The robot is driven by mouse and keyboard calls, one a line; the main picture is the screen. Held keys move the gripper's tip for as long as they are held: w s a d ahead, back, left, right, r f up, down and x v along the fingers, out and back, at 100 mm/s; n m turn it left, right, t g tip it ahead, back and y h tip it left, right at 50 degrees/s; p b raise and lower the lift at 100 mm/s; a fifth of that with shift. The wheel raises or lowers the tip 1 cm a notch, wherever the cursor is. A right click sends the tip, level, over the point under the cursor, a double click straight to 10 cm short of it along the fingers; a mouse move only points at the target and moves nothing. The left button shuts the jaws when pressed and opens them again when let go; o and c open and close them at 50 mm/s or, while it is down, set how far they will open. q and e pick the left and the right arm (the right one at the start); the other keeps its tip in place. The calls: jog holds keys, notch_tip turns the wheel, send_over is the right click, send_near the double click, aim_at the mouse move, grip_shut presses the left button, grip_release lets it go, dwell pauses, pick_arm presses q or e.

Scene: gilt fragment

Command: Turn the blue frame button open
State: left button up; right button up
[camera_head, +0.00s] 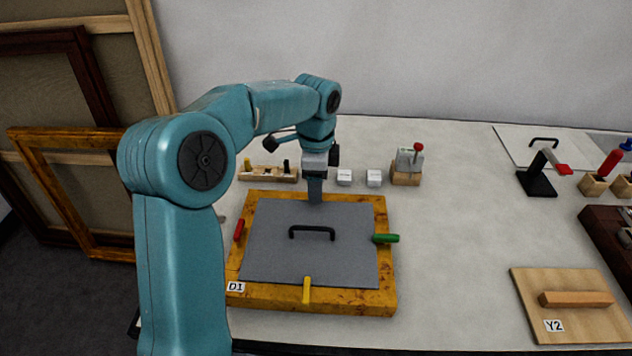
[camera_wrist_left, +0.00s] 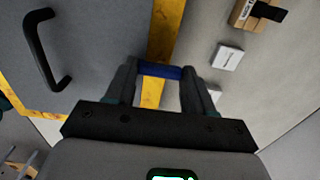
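The framed picture, a grey panel (camera_head: 270,262) with a black handle (camera_head: 312,232) in a yellow burl frame (camera_head: 330,297), lies on the table marked D1. The blue frame button (camera_wrist_left: 160,72) shows in the left wrist view, lying across the frame's yellow bar. My left gripper (camera_head: 315,198) points down over the frame's far edge and hides the blue button in the head view. In the wrist view its fingers (camera_wrist_left: 160,80) stand apart, one at each end of the button; whether they touch it is unclear. My right gripper is out of view.
A red button (camera_head: 239,230), a green button (camera_head: 386,238) and a yellow button (camera_head: 307,290) sit on the other frame sides. Behind are a wooden rack (camera_head: 268,174), white cubes (camera_head: 374,178) and a red-knobbed block (camera_head: 407,170). Board Y2 (camera_head: 530,285) lies right; clear table lies between.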

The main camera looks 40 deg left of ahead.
pick_arm(q)
jog(key=m+p, duration=0.2)
jog(key=m, duration=0.1)
jog(key=shift+r+p, duration=0.2)
jog(key=shift+p, duration=0.1)
jog(key=m+p, duration=0.2)
jog(key=m, duration=0.3)
jog(key=shift+m+p, duration=0.4)
jog(key=m+p, duration=0.2)
jog(key=m, duration=0.3)
jog(key=shift+p, duration=0.3)
jog(key=shift+m+p, duration=0.75)
jog(key=shift+m, duration=1.25)
jog(key=shift+a, duration=0.1)
jog(key=o, duration=1)
jog(key=shift+f, duration=0.1)
jog(key=shift+o, duration=0.2)
notch_tip(320, 180, up, 16)
